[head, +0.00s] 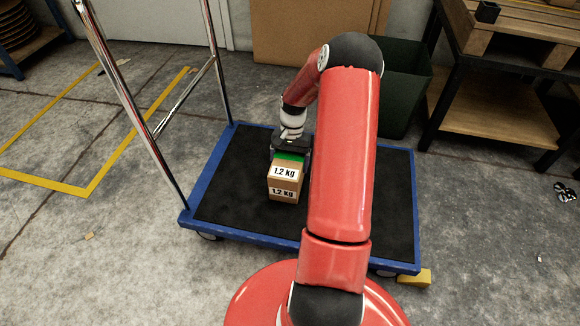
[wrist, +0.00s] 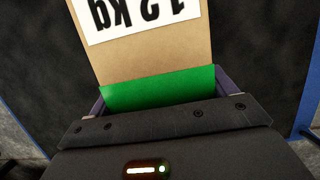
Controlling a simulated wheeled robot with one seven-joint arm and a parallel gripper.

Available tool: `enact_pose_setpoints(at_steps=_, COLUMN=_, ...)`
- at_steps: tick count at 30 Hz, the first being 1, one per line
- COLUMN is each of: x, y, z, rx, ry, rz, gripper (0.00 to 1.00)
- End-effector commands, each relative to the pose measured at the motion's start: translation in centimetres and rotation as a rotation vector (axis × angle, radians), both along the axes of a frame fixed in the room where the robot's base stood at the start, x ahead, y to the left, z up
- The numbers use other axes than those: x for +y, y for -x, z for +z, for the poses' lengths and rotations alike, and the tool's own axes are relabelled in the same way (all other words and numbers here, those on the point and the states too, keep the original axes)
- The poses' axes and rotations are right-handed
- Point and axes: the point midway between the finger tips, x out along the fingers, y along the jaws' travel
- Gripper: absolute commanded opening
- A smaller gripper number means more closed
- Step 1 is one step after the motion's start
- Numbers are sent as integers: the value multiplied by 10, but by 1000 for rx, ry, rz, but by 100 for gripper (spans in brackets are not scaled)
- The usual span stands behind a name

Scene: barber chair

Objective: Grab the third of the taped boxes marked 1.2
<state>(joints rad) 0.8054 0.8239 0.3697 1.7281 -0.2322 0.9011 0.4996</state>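A brown cardboard box (head: 284,182) has white "1.2 kg" labels on its top and front and a green band of tape across the far part of its top. It appears to rest on the black deck of a blue-edged cart (head: 235,240). My gripper (head: 291,151) is over the box's far end, pointing down. In the wrist view the box (wrist: 150,55) and its green tape lie between my fingers (wrist: 160,92), one along each side, with no clear gap. Whether they press on the box cannot be told. The fingertips are hidden. No other marked box shows.
The cart has a chrome handle frame (head: 122,95) on the left. A dark green bin (head: 402,95) stands behind it, and a workbench (head: 500,105) is at the right. The deck around the box is clear. Yellow floor lines (head: 125,145) lie at the left.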

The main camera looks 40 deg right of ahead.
Motion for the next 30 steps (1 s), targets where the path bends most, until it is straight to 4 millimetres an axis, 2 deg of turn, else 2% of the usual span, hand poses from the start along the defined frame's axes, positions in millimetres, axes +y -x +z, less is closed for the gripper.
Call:
enact_pose_setpoints(at_steps=2, x=0, y=0, z=0, rx=0, ry=0, rz=0, gripper=67)
enact_pose_setpoints(at_steps=13, x=0, y=0, z=0, rx=0, ry=0, rz=0, gripper=19)
enact_pose_setpoints(at_steps=23, x=-1, y=-1, z=7, rx=-4, ry=2, rz=1, gripper=18)
enact_pose_setpoints(at_steps=26, x=-1, y=-1, z=17, rx=-4, ry=4, rz=1, gripper=18)
enact_pose_setpoints(at_steps=30, x=-1, y=-1, z=43, rx=-4, ry=5, rz=-1, gripper=18)
